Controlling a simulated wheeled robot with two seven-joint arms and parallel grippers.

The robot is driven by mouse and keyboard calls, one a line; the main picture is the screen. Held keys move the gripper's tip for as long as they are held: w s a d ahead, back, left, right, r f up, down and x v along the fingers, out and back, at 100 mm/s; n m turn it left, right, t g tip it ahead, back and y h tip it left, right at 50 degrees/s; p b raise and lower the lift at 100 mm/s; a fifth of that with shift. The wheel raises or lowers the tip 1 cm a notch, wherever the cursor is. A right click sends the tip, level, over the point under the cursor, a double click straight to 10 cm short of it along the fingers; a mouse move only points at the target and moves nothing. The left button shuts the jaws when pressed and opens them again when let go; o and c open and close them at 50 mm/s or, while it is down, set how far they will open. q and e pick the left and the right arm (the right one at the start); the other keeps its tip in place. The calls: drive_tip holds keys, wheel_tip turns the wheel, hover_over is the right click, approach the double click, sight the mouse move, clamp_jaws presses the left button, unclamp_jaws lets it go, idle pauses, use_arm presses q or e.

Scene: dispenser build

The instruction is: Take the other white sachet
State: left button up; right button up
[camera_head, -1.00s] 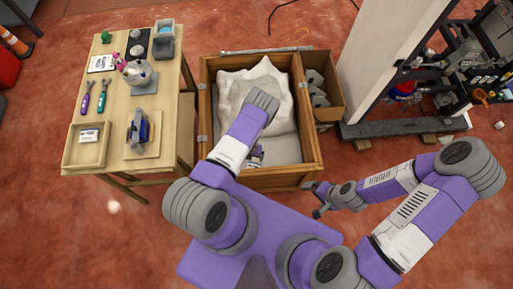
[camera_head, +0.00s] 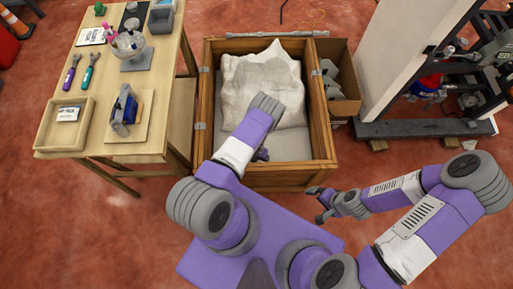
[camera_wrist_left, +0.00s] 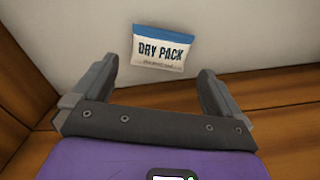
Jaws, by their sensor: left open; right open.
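A white sachet (camera_wrist_left: 163,50) with a blue top band and the words DRY PACK shows in the left wrist view. It lies on the pale floor of the wooden crate (camera_head: 325,130), close to the crate's walls. My left gripper (camera_wrist_left: 157,80) is open and empty, with its two fingers apart and the sachet ahead of the gap between them. In the head view my left arm reaches into the crate and mostly hides that gripper; the sachet cannot be made out there. My right gripper (camera_head: 322,204) is open and empty outside the crate's near right corner.
A crumpled white sheet (camera_head: 265,75) fills the crate's far part. A cardboard box (camera_head: 345,105) stands against its right side. On the left, a wooden table (camera_head: 140,75) holds a tray (camera_head: 45,130), tools and a glass vessel. A post with a dark base (camera_head: 420,128) stands at right.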

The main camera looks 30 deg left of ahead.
use_arm(q)
wheel_tip(320, 180, down, 5)
drive_tip(key=b, duration=0.3)
drive_tip(key=shift+w+b, duration=0.1)
drive_tip(key=shift+b, duration=0.2)
drive_tip(key=c, duration=1.1)
drive_tip(key=shift+r, duration=0.15)
